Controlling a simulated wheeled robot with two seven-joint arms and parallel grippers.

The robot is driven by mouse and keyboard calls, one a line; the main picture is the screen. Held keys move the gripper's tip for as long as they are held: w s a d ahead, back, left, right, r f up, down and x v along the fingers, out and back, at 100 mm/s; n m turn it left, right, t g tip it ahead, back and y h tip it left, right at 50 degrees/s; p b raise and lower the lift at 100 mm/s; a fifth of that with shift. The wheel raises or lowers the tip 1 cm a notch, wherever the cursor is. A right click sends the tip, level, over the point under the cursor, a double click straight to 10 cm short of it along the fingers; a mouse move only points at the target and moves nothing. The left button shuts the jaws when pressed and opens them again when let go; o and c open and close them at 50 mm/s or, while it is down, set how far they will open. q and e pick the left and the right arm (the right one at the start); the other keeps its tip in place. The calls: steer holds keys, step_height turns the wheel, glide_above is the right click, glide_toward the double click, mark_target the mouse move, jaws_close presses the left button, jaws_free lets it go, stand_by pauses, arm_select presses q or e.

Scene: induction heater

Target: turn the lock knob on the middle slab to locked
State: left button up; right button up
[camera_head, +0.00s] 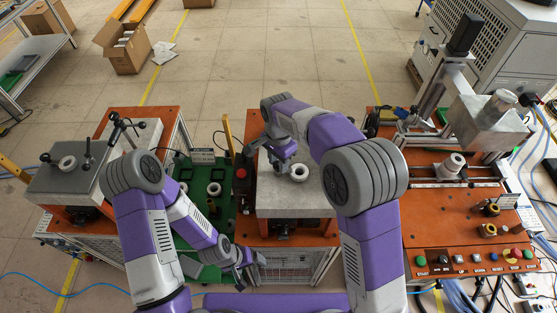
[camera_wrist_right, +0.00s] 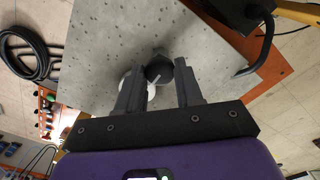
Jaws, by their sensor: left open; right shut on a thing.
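The middle slab (camera_head: 290,203) is a grey speckled plate on an orange-topped stand, and its surface (camera_wrist_right: 110,45) fills much of the right wrist view. The lock knob (camera_wrist_right: 159,68) is dark and round with a light line across it. My right gripper (camera_wrist_right: 162,88) is over the slab with its fingers on either side of the knob, shut on it. In the head view, my right gripper (camera_head: 281,160) hides the knob. A white ring (camera_head: 299,173) sits on the slab right beside that gripper. My left gripper (camera_head: 243,262) is open and empty, low in front of the green board.
A left slab (camera_head: 60,182) with black handles stands on another orange-topped stand. A green board (camera_head: 222,222) with small parts lies between the stands. A red button (camera_head: 241,173) is at the middle stand's left. The control panel (camera_head: 470,262) and press are at right.

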steer(key=shift+r, duration=0.1)
steer(key=o, duration=1)
steer(key=shift+o, duration=0.2)
step_height(320, 180, up, 8)
steer(key=shift+f, duration=0.25)
